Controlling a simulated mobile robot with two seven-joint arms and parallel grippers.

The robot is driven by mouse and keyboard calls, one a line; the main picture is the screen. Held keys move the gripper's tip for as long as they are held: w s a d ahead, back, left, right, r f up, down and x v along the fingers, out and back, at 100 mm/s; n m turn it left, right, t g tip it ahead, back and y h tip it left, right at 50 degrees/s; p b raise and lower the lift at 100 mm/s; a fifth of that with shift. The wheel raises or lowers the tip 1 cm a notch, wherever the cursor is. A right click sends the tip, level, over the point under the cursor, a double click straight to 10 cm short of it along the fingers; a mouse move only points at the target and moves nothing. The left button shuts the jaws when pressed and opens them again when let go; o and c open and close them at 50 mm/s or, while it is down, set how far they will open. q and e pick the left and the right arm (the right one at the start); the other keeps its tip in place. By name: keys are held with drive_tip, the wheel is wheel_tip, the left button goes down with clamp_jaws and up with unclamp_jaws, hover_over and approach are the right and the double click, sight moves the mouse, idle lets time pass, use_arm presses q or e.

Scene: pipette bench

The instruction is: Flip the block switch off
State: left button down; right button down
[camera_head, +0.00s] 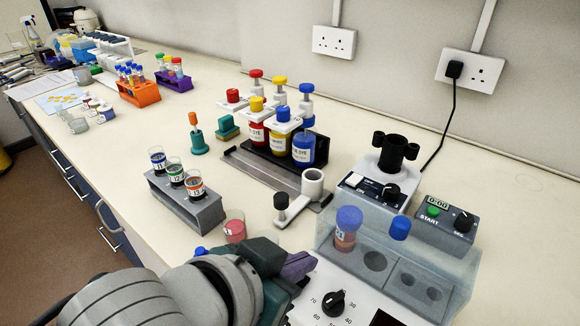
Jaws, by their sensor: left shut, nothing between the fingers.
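The heating block (345,275) is at the lower right, with a white front panel and a black numbered dial (333,303). A clear cover (440,265) stands around its wells, and a blue-capped tube (346,228) is inside. I cannot make out the block's switch; the lower panel is cut off by the frame and partly behind my arm. A dark patch (385,318) shows at the panel's bottom edge. My left gripper (302,265) is shut and empty, just left of the block's front panel. I cannot tell whether it touches. My right gripper is out of view.
A mixer (372,190) and a timer (445,225) stand behind the block. A grey tube rack (190,208) and a small beaker (234,228) are left of my gripper. A bottle rack (270,158) stands farther back. Bare bench lies at the left middle.

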use_arm(q)
wheel_tip(320, 180, up, 4)
drive_tip(key=p, duration=0.3)
drive_tip(key=shift+w, duration=0.15)
drive_tip(key=d+r+p+v, duration=0.1)
drive_tip(key=v, duration=0.8)
drive_tip(key=shift+w+r, duration=0.35)
drive_tip(key=shift+a, duration=0.1)
drive_tip(key=s+a+f+n+g+y, duration=0.1)
drive_tip(key=s+a+n+g+y, duration=0.45)
drive_tip(key=s+a, duration=0.9)
wheel_tip(320, 180, up, 30)
drive_tip(key=w+p, duration=0.1)
drive_tip(key=p, duration=3)
drive_tip(key=shift+t, duration=0.35)
drive_tip(key=shift+r+y, duration=0.15)
drive_tip(key=shift+y, duration=0.1)
